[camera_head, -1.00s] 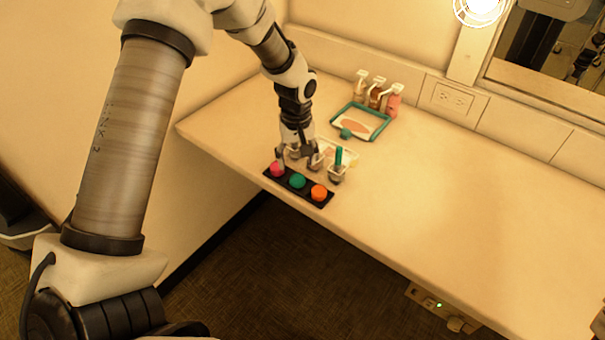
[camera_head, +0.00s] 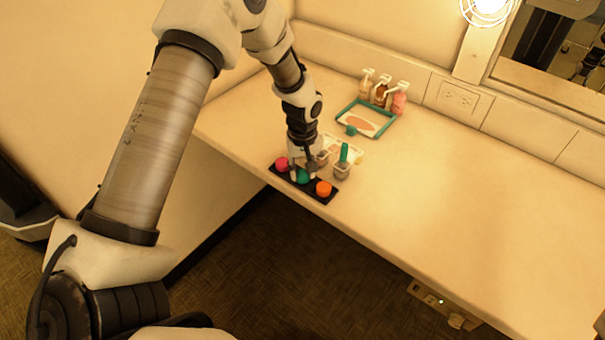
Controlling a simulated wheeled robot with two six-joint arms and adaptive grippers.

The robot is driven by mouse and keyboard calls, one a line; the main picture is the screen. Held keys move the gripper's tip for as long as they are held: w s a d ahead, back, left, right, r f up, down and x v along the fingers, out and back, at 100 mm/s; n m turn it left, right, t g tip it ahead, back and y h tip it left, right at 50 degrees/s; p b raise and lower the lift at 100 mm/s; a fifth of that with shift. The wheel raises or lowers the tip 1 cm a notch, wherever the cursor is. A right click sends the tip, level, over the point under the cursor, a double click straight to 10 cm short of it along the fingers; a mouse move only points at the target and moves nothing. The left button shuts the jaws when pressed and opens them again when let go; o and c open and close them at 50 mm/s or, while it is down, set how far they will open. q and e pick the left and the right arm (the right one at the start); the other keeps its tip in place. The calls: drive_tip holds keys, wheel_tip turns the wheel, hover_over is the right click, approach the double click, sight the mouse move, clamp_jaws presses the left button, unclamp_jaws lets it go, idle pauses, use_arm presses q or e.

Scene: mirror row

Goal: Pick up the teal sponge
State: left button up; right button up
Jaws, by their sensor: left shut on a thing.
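The teal sponge (camera_head: 303,177) is a small round piece at the middle of a black holder (camera_head: 330,198) near the table's front edge. My left gripper (camera_head: 302,170) points down at it and is shut on it, with the fingers partly covering the sponge. The sponge still appears to be at its place in the holder; I cannot tell whether it is lifted. My right gripper is not in view.
A pink sponge (camera_head: 281,163) and an orange sponge (camera_head: 323,188) sit on either side in the holder. Close behind stands a cup with a teal-handled tool (camera_head: 344,153). A teal-rimmed tray (camera_head: 385,133) and several bottles (camera_head: 380,92) stand behind. The table's right side is clear.

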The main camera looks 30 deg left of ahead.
sight(303, 175)
use_arm(q)
drive_tip(key=shift+r, duration=0.1)
drive_tip(key=shift+w+r, duration=0.1)
drive_tip(key=shift+r, duration=0.6)
drive_tip(key=shift+s+d+r+b, duration=0.15)
drive_tip(key=shift+s+r+b, duration=0.1)
drive_tip(key=shift+r, duration=0.2)
drive_tip(key=shift+s+d+r+b, duration=0.1)
drive_tip(key=shift+s+r+b, duration=0.1)
drive_tip(key=shift+r, duration=0.25)
drive_tip(key=s+d+r+b, duration=0.1)
drive_tip(key=s+d, duration=0.8)
drive_tip(key=s, duration=0.3)
drive_tip(key=shift+r, duration=0.25)
